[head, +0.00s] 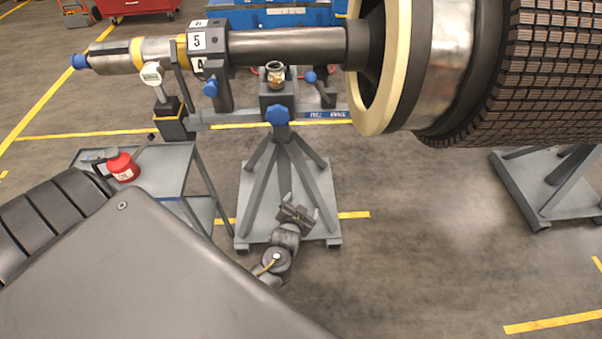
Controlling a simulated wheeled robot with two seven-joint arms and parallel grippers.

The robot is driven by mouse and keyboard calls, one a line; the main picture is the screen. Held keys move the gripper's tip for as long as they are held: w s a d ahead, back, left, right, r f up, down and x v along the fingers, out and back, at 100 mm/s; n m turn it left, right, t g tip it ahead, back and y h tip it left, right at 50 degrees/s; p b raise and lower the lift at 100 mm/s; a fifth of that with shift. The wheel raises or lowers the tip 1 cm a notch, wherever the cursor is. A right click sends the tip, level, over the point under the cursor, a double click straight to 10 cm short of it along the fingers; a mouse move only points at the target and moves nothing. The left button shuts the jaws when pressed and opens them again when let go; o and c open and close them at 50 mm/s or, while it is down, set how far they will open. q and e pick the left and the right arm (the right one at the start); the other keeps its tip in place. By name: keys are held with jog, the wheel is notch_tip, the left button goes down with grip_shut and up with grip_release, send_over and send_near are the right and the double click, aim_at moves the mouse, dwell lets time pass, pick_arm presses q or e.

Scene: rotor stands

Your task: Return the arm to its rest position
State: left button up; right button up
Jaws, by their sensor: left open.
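My left gripper (298,211) is low in the middle of the head view, in front of the grey rotor stand (284,160) and over its base plate in the picture. Its jaws are apart, with nothing seen between them. Part of its wrist shows below it. A large dark grey link of mine fills the lower left and hides much of the floor there. My right gripper is not in view.
A rotor with a steel shaft (285,46) and finned drum (555,70) spans the top. A dial gauge (152,78) stands by the shaft. A small jar (275,74) sits on the stand. A grey cart (160,172) at left holds a red can (122,167).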

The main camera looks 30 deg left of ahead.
pick_arm(q)
jog(key=shift+s+d+f, duration=0.15)
jog(key=shift+s+f, duration=0.15)
jog(key=shift+f, duration=0.2)
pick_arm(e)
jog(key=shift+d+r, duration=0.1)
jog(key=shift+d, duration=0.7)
pick_arm(q)
jog(key=s+d+f+m+g+h, duration=0.1)
jog(key=s+d+f+g+h, duration=0.15)
jog(key=s+f, duration=0.75)
jog(key=s+d+f+g+h, duration=0.25)
jog(key=s+f, duration=0.45)
jog(key=f, duration=0.4)
jog(key=s+a+f+g, duration=0.1)
jog(key=s+f+g, duration=0.2)
jog(key=s, duration=0.9)
jog(key=s+a+f+g, duration=0.1)
jog(key=s+f, duration=0.4)
jog(key=s, duration=0.8)
jog(key=shift+a+f+m+g+y, duration=0.2)
jog(key=shift+a+m+g+y, duration=0.15)
jog(key=shift+g, duration=0.55)
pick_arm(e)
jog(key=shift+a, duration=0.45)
pick_arm(q)
jog(key=shift+w, duration=0.1)
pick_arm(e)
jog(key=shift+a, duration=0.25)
